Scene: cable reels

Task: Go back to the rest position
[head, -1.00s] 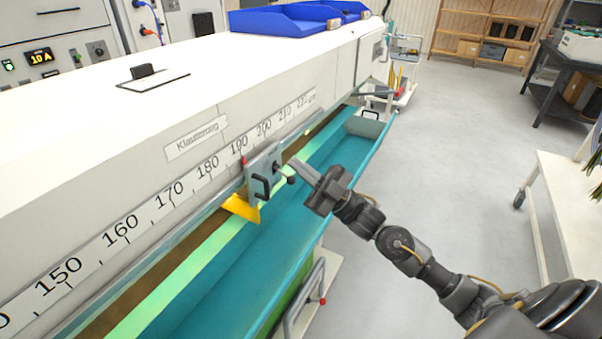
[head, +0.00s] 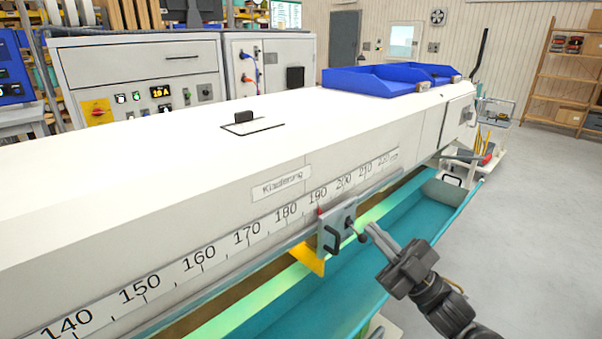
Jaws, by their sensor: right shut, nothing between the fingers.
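My right gripper (head: 374,232) is shut and empty. It is in front of the long white machine, just right of the grey sliding stop (head: 337,229) with its black handle and small lever knob. In the picture the fingertips come close to the knob; I cannot tell whether they touch it. My right arm comes in from the lower right over the teal trough (head: 350,283). My left gripper is not in view.
The white machine (head: 150,190) with a centimetre scale (head: 233,241) fills the left and middle. A yellow plate (head: 308,259) sits below the stop. Blue trays (head: 372,82) lie on top. A control cabinet (head: 145,75) stands behind. Grey floor (head: 530,220) is clear at right.

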